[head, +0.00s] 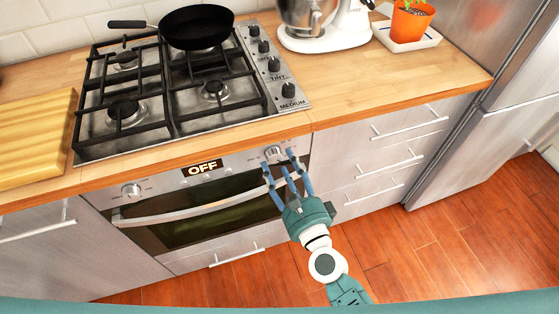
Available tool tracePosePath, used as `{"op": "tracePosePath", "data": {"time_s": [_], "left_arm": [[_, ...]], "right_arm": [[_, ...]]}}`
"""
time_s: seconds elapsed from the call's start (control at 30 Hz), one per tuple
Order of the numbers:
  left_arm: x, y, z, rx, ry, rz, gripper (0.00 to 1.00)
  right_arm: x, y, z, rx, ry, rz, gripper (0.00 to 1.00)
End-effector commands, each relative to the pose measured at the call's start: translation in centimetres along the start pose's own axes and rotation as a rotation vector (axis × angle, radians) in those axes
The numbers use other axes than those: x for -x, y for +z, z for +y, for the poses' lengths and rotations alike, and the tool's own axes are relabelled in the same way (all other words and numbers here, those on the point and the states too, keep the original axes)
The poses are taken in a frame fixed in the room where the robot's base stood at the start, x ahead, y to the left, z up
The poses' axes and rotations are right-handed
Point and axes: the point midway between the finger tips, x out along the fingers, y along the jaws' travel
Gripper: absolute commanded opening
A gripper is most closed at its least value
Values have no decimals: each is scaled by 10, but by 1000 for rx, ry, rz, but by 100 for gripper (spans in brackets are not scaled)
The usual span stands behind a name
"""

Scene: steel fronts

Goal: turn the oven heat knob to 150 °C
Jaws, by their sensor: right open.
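The oven (195,228) is built in under the counter, with a steel control panel. A small display (203,168) on the panel reads "OFF". One knob (131,190) is at the panel's left end. Another knob (273,153) is at its right end. I cannot read the markings around either knob. My right gripper (286,166) is open, with its blue fingers pointing up at the right knob. The fingertips are close around or just in front of this knob; I cannot tell whether they touch it. My left gripper is not in view.
A gas hob (190,87) with a black pan (196,28) and its own knobs lies above the oven. The oven door handle (200,212) sticks out below the panel. Drawers with bar handles (385,172) are on the right. A cutting board (35,135) lies at left.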

Motion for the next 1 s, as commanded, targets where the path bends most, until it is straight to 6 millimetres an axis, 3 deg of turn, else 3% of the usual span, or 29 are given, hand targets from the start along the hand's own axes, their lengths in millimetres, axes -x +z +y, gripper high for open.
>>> {"op": "tracePosePath", "data": {"time_s": [0.2,0.43,0.87,1.0], "left_arm": [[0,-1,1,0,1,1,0],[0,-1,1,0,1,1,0],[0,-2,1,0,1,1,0],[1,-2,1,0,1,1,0]], "right_arm": [[50,-2,1,3,5,3,51],[86,-3,0,1,1,4,51],[96,-2,-1,-1,-2,3,51],[95,0,-4,85,-12,-2,51]]}}
